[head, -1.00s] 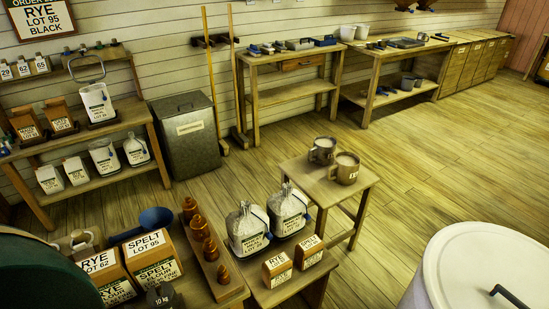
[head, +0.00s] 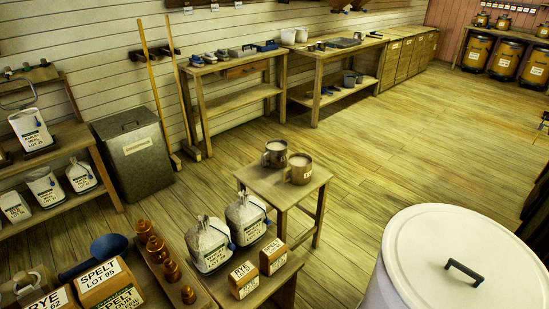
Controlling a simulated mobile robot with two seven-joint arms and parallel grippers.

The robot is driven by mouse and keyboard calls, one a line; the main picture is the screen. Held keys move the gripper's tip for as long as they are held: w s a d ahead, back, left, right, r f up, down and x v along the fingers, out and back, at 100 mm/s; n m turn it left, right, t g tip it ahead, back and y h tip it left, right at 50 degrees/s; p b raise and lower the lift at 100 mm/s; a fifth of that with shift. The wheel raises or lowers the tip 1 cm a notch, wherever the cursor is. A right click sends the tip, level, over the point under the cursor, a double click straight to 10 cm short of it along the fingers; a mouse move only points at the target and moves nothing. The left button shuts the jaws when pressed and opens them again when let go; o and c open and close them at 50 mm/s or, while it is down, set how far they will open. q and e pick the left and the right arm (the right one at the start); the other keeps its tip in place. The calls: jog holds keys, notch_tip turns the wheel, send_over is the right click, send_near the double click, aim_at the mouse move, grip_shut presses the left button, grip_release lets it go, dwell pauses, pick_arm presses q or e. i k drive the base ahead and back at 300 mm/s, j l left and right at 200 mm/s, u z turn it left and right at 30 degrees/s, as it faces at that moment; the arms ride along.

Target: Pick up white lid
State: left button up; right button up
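The white lid (head: 428,262) is round, with a dark bar handle (head: 464,271) on top. It sits on a large white drum (head: 382,291) at the lower right of the head view, and its right and bottom edges run close to or past the frame border. The lid appears to lie flat on the drum. Neither of my grippers shows in the head view.
A small wooden stool (head: 267,184) with two mugs stands left of the drum. A low table with cloth sacks (head: 209,242), small boxes (head: 243,280) and a rack of copper weights (head: 157,249) is at the lower left. Open plank floor (head: 390,140) lies behind the drum.

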aim_at(438, 255)
jog(key=z, duration=1.45)
jog(key=i+l+u, duration=0.15)
jog(key=l, duration=0.2)
jog(key=i+l+u, duration=0.3)
jog(key=l, duration=0.4)
jog(key=i+l+u, duration=0.1)
jog(key=l, duration=0.3)
jog(key=i+l+u, duration=0.15)
jog(key=l, duration=0.25)
jog(key=i+l+u, duration=0.15)
jog(key=l, duration=0.25)
jog(key=i+l+u, duration=0.15)
jog(key=l, duration=0.3)
